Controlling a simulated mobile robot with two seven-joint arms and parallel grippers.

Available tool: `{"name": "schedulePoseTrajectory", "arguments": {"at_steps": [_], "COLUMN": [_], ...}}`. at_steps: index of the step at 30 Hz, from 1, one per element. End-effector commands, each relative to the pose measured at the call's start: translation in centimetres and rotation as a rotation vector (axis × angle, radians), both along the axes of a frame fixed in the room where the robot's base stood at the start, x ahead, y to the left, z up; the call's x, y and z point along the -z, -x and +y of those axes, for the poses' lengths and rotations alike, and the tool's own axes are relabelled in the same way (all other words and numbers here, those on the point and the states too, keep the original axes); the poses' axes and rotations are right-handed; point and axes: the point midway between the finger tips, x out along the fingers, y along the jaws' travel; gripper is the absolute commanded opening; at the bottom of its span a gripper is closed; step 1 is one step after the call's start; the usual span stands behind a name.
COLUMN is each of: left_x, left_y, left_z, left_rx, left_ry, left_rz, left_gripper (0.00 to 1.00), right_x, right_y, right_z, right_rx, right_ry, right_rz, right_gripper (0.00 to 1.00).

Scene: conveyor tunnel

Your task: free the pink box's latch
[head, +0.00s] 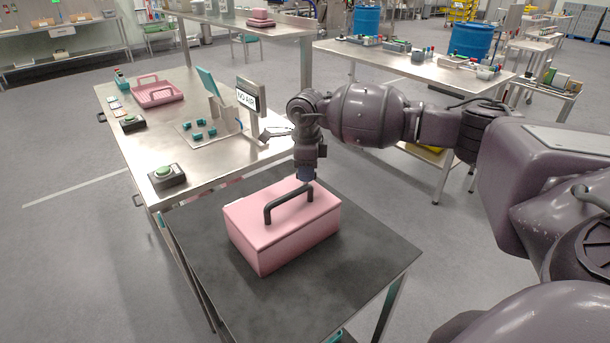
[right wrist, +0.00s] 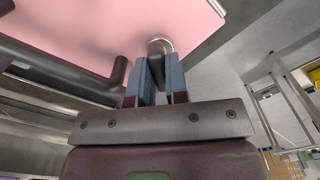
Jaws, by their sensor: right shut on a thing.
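The closed pink box (head: 300,244) stands on a dark-topped table, its black bar handle (head: 286,203) upright on the lid. My right gripper (head: 306,178) reaches down at the box's far edge, beside the far end of the handle. In the right wrist view its two blue fingers (right wrist: 159,78) are shut on a dark rounded knob, the latch (right wrist: 158,46), with a bright metal ring against the pink surface (right wrist: 100,25). The handle (right wrist: 65,72) shows to the left, apart from the fingers. In the head view the latch is hidden behind the gripper. My left gripper is out of view.
The dark tabletop (head: 355,262) is clear around the box. Another bench with blue drums (head: 470,40) stands behind my right arm.

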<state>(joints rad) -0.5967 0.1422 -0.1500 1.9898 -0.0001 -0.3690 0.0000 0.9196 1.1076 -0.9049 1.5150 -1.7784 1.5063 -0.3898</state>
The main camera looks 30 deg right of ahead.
Motion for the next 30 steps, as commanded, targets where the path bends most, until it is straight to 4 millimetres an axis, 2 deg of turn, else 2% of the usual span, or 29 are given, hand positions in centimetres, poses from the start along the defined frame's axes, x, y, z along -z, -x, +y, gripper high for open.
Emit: {"name": "schedulePoseTrajectory", "arguments": {"at_steps": [3,12,22,30], "left_x": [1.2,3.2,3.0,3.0], "left_y": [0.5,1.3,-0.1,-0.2], "left_z": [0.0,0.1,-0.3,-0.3], "left_rx": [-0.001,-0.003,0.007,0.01], "left_ry": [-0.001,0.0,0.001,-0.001], "left_rz": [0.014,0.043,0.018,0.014], "left_gripper": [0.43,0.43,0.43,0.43], "right_x": [0.2,0.2,0.0,-0.1], "right_y": [-0.1,-0.1,-0.1,-0.1], "right_z": [0.0,0.0,0.0,0.0], "right_rx": [-0.11,-0.387,-0.616,-0.71], "right_ry": [0.0,-0.001,-0.001,-0.001], "right_rz": [-0.001,-0.001,-0.001,-0.003], "right_gripper": [0.0,0.0,0.0,0.0]}}
